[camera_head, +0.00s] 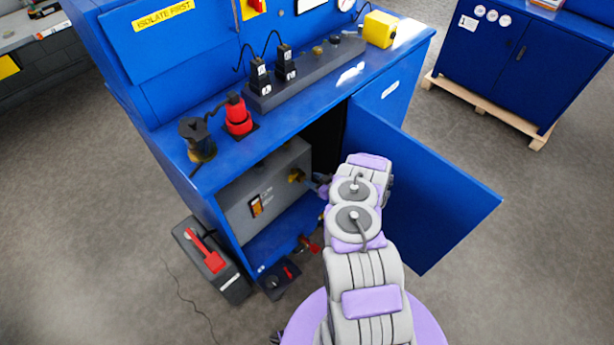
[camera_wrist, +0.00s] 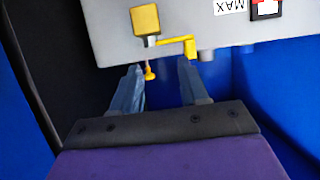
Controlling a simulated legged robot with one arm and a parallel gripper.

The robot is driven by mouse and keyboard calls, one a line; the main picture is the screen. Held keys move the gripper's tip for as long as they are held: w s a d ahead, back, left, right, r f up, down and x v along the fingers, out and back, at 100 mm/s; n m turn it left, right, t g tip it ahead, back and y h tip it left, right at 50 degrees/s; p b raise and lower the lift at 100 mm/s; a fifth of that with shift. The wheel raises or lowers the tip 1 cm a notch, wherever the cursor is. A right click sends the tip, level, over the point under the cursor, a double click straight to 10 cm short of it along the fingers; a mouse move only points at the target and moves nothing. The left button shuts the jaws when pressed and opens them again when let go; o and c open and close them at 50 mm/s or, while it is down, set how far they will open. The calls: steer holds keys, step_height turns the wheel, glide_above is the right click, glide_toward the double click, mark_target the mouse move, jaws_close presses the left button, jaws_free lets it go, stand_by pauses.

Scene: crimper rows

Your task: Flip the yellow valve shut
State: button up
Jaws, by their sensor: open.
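The yellow valve (camera_head: 295,175) is on the front of a grey unit (camera_head: 262,190) inside the open blue cabinet. In the wrist view its yellow L-shaped lever (camera_wrist: 175,43) points to the right, with its bent end just ahead of my right finger. A yellow square block (camera_wrist: 145,20) sits beside it, and a small yellow knob (camera_wrist: 150,73) shows between the fingers, near the left one. My gripper (camera_wrist: 160,78) is open, with nothing clearly held. In the head view my gripper (camera_head: 323,188) is just right of the valve, partly hidden by my arm.
The blue cabinet door (camera_head: 430,200) stands open on the right of my arm. The cabinet floor (camera_head: 290,240) holds a small red-handled fitting (camera_head: 306,244). A black case with a red handle (camera_head: 208,258) stands outside on the left. The bench top (camera_head: 225,160) overhangs the opening.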

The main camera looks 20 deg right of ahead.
steer(key=p+v, duration=0.3)
steer(key=v, duration=1)
steer(key=shift+a, duration=0.25)
steer(key=shift+c, duration=0.4)
